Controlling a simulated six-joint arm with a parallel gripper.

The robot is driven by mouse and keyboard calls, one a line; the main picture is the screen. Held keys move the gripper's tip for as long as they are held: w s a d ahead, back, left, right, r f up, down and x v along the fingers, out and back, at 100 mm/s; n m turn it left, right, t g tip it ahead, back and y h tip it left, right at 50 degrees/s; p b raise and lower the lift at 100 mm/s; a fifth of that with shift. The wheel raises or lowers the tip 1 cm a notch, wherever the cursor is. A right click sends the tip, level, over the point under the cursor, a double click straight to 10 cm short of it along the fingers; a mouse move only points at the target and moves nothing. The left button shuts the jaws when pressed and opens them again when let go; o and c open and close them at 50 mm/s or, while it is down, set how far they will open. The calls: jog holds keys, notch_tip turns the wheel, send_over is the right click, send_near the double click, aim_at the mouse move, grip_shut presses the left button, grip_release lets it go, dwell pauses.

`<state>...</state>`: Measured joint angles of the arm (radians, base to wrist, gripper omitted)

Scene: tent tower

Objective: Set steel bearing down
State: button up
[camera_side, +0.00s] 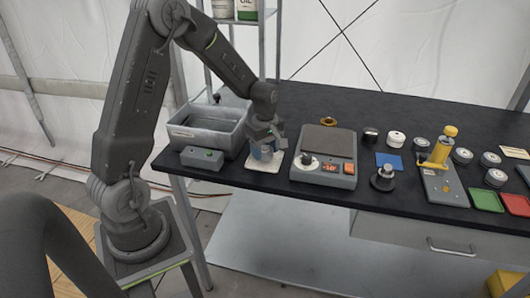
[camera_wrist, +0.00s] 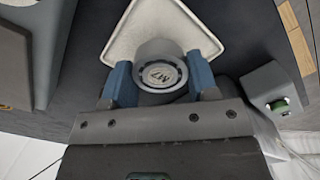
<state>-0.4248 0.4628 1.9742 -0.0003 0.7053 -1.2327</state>
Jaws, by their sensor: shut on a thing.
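The steel bearing (camera_wrist: 160,72) is a round grey piece with a pale face marked "M7". It sits between the blue fingers of my gripper (camera_wrist: 161,83), which is shut on it. In the side view my gripper (camera_side: 265,151) points down at the white pad (camera_side: 262,166), near the front left of the black table (camera_side: 240,184). The bearing is mostly hidden there by the fingers. I cannot tell whether it touches the pad.
A grey open bin (camera_side: 208,135) stands behind left, with a small grey box with a green button (camera_side: 202,157) before it. A scale (camera_side: 324,160) stands right of the pad. Further right are a blue pad (camera_side: 389,160), a yellow-handled press (camera_side: 442,150), several round pieces, and green and red trays (camera_side: 486,200).

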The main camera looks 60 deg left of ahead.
jog(key=shift+f, duration=0.6)
jog(key=shift+f, duration=0.2)
jog(key=o, duration=1.1)
